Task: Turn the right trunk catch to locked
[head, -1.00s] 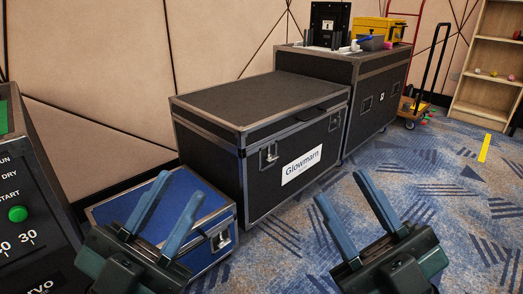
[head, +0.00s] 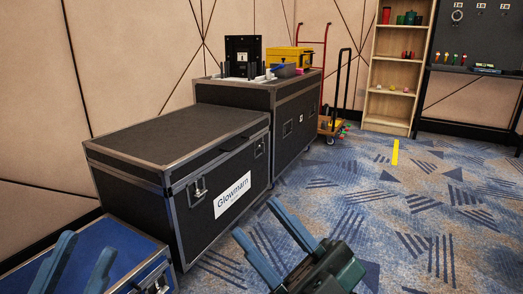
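The black trunk (head: 183,137) with metal edges and a "Glowmarn" label (head: 232,194) stands left of centre, its lid shut. One catch (head: 197,191) shows on its front, left of the label. A second catch or handle (head: 259,148) shows near the front's right end; its setting is too small to tell. My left gripper (head: 85,262) is at the bottom left, in front of the blue case, its fingers apart and empty. My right gripper (head: 257,231) is in front of the trunk over the carpet, fingers apart and empty. Neither appears to touch the trunk.
A blue case (head: 98,250) sits at the lower left beside the trunk. A taller black case (head: 284,108) behind carries a yellow box (head: 291,57) and gear. A hand truck (head: 333,122), a wooden shelf (head: 388,107) and a table stand further back. Carpet (head: 400,220) at right is clear.

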